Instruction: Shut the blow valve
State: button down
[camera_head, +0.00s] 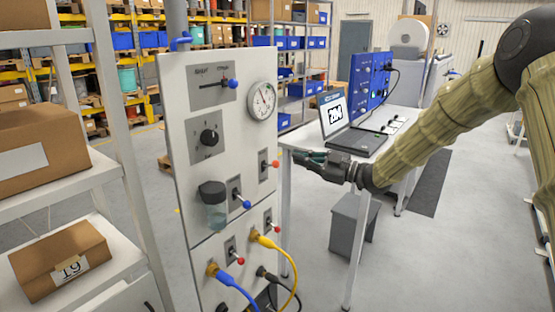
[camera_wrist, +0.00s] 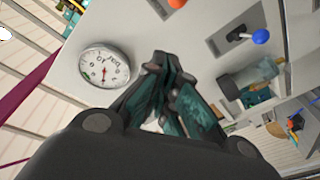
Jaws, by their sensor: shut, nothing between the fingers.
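A white control panel (camera_head: 177,110) stands upright left of my gripper. At its top a lever with a blue knob (camera_head: 233,84) points right, under two small labels I cannot read. Lower down are a red-knobbed lever (camera_head: 275,164) and another blue-knobbed lever (camera_head: 247,204). I cannot tell from the labels which is the blow valve. My gripper (camera_head: 302,157) is shut and empty, to the right of the panel near the red-knobbed lever, touching no knob that I can see. The wrist view shows my gripper (camera_wrist: 172,80) with a blue knob (camera_wrist: 260,36) to its upper right.
A round gauge (camera_head: 261,100), a black dial (camera_head: 209,137), a clear jar (camera_head: 216,212) and yellow and blue hoses sit on the panel. A table with a laptop (camera_head: 355,138) stands behind my gripper. A shelf with cardboard boxes (camera_head: 60,262) is at left.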

jog(key=r+p, duration=0.1)
jog(key=p, duration=0.4)
send_over(276, 164)
jog(key=s+a, duration=0.2)
jog(key=s, duration=0.1)
jog(key=shift+w+d+f+p, duration=0.3)
jog(key=shift+d+f, duration=0.1)
jog(key=shift+f, duration=0.2)
jog(key=shift+w+d+f+p, duration=0.2)
jog(key=shift+d+f+p, duration=0.2)
jog(key=shift+f, duration=0.2)
jog(key=shift+w+d+f+p, duration=0.25)
jog(key=shift+d+f, duration=0.15)
jog(key=shift+f, duration=0.2)
jog(key=shift+d, duration=0.1)
jog(key=shift+f+b, duration=0.25)
jog(key=shift+b, duration=0.3)
jog(key=shift+s+b, duration=0.1)
jog(key=shift+b, duration=0.2)
